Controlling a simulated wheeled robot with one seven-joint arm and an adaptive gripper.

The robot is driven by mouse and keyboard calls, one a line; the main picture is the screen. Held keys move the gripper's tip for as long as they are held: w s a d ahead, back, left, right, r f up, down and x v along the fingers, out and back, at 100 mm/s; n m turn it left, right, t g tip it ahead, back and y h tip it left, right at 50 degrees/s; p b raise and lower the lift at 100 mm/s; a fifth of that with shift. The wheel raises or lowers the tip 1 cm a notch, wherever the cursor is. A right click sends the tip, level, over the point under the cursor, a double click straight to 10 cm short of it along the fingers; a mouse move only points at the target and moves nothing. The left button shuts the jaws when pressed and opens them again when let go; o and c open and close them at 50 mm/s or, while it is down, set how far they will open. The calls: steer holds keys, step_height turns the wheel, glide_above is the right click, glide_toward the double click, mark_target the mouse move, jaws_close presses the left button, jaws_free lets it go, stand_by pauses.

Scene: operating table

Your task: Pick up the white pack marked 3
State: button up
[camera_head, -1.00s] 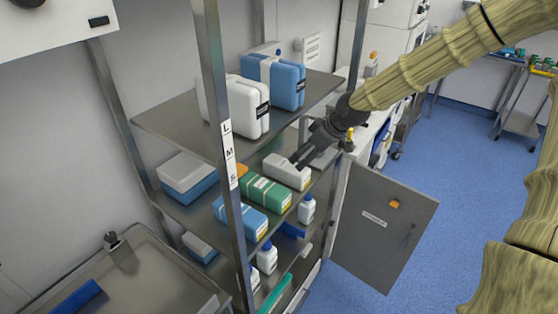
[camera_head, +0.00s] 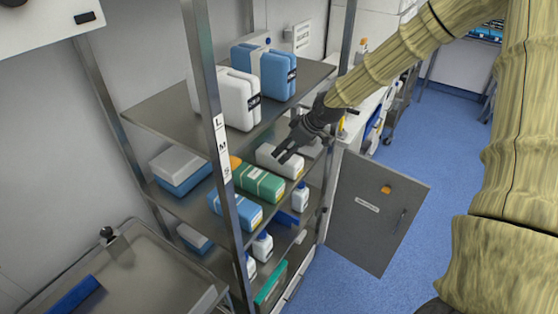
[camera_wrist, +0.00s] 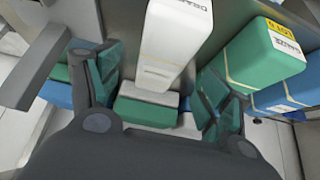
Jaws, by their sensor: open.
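A white pack (camera_head: 283,163) lies on the middle shelf, to the right of a green pack. No 3 is readable on it in either view. My gripper (camera_head: 280,153) is open at the pack, its fingers partly covering the pack's top in the head view.
The green pack (camera_head: 258,184) and a blue pack (camera_head: 237,210) lie close by on the shelf. The upper shelf (camera_head: 170,112) carries white and blue containers above. A metal post (camera_head: 207,100) stands in front. A grey door (camera_head: 372,215) hangs open at right.

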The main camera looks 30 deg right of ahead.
steer(key=shift+p+x, duration=1)
steer(key=shift+x, duration=0.3)
steer(key=shift+p+x, duration=0.45)
steer(key=shift+x, duration=0.85)
steer(key=shift+w+a+r, duration=0.1)
steer(key=shift+w+r, duration=0.05)
steer(key=shift+w, duration=0.05)
steer(key=c, duration=1.3)
